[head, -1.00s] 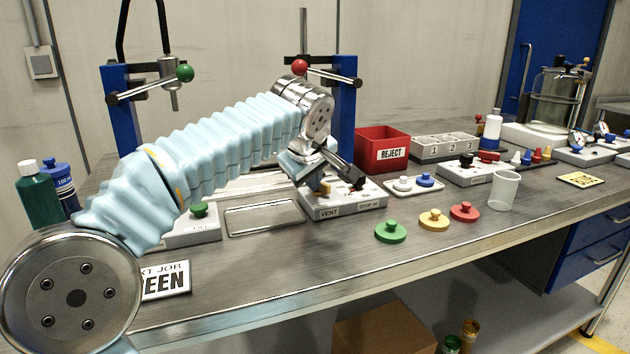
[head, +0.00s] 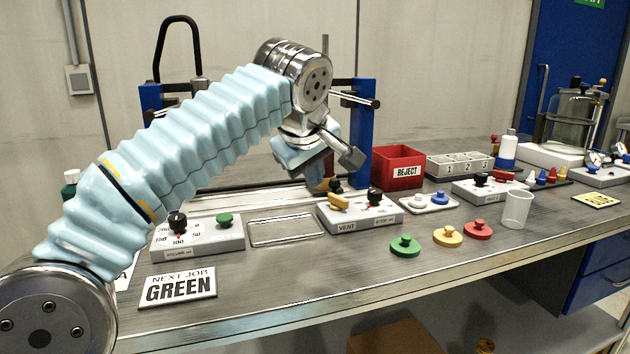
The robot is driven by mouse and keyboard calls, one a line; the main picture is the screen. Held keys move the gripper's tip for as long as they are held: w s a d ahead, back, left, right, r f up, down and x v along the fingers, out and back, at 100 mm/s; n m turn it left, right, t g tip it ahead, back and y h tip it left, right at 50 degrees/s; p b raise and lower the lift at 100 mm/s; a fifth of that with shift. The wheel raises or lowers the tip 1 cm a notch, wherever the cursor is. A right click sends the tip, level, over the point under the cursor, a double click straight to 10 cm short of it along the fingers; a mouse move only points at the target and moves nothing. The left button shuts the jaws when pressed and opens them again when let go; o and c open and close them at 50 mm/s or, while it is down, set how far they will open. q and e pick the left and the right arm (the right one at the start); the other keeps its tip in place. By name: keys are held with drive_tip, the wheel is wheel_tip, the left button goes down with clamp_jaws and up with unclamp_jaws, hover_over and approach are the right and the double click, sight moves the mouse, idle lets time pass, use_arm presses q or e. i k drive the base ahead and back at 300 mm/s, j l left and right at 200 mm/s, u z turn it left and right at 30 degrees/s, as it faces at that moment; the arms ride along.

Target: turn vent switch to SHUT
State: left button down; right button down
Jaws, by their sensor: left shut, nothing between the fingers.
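The vent switch (head: 339,202) is a yellow lever on a light grey box (head: 360,220) with a VENT label on its front. The lever lies slantwise across the box top; markings for its positions are too small to read. A black knob (head: 375,196) is on the right of the same box, and another dark knob shows behind the lever. My left gripper (head: 352,159) is shut and empty, held above and behind the vent box, apart from the switch. My right gripper is not in view.
A dial box (head: 197,237) and a NEXT JOB GREEN sign (head: 178,287) are at left. A metal tray (head: 287,243) lies beside the vent box. Green (head: 405,245), yellow (head: 447,236) and red (head: 478,229) knobbed discs stand at front right. A red REJECT bin (head: 398,181) is behind.

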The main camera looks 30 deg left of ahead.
sight(337, 203)
drive_tip(key=k+l, duration=0.2)
drive_tip(key=k, duration=0.3)
drive_tip(key=k+l, duration=0.25)
drive_tip(key=k, duration=0.2)
